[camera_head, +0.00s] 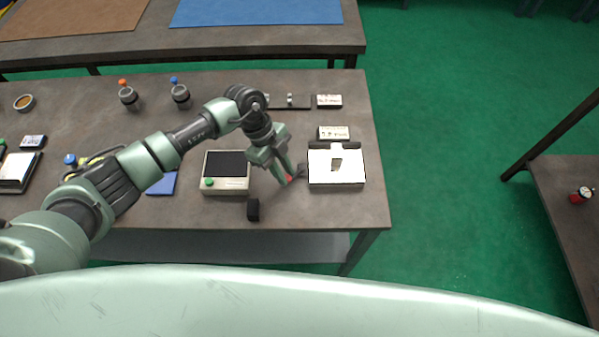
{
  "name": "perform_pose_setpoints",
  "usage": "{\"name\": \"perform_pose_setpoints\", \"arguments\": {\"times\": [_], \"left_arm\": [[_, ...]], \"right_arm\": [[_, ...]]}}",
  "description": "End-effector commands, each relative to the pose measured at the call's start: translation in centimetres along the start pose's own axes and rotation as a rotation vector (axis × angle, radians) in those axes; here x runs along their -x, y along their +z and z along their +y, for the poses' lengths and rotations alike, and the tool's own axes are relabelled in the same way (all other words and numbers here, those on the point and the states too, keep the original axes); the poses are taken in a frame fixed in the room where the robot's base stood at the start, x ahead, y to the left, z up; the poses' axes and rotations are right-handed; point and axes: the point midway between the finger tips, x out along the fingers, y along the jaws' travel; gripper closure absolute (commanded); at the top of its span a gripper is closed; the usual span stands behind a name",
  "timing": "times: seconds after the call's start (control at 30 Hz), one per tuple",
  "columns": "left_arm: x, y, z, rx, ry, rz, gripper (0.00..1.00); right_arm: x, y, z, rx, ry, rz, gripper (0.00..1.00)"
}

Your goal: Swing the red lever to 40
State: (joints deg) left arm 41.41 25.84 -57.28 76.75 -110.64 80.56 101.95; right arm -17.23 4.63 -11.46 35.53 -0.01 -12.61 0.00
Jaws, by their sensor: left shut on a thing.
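My left gripper (287,179) reaches down from the left over the table, between a box with a dark top and a white open box. Its fingers are shut on the red lever, of which only a small red bit (290,179) shows at the fingertips. The rest of the lever and most of what it is mounted on are hidden by the gripper. No scale or number 40 can be read from here. My right gripper is not in view.
The grey table (330,207) also holds a beige box (226,187) with a green button, a small black block (253,210), a white box (336,182) and label blocks (333,132). Two knobbed cylinders (181,96) stand farther back. Green floor lies to the right.

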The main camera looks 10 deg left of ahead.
Motion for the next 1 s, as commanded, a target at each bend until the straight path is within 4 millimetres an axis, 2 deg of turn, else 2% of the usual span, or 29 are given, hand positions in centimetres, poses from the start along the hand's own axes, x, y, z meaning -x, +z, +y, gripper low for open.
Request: {"name": "perform_pose_setpoints", "arguments": {"times": [0.27,0.8,0.83,0.9,1.0], "left_arm": [[0.52,1.18,0.08,-0.088,0.03,0.0,1.0],[0.67,1.33,0.14,-0.113,0.042,0.001,1.0],[0.67,1.33,0.14,-0.112,0.042,0.001,0.76],[0.66,1.33,0.14,-0.112,0.042,0.001,0.57],[0.63,1.34,0.17,-0.112,0.043,0.001,0.57]], "right_arm": [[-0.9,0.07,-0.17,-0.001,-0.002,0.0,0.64],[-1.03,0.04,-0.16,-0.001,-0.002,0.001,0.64],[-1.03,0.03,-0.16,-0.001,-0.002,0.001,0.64],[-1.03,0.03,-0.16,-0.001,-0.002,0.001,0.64],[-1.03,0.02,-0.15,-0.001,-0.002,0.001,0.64]]}}
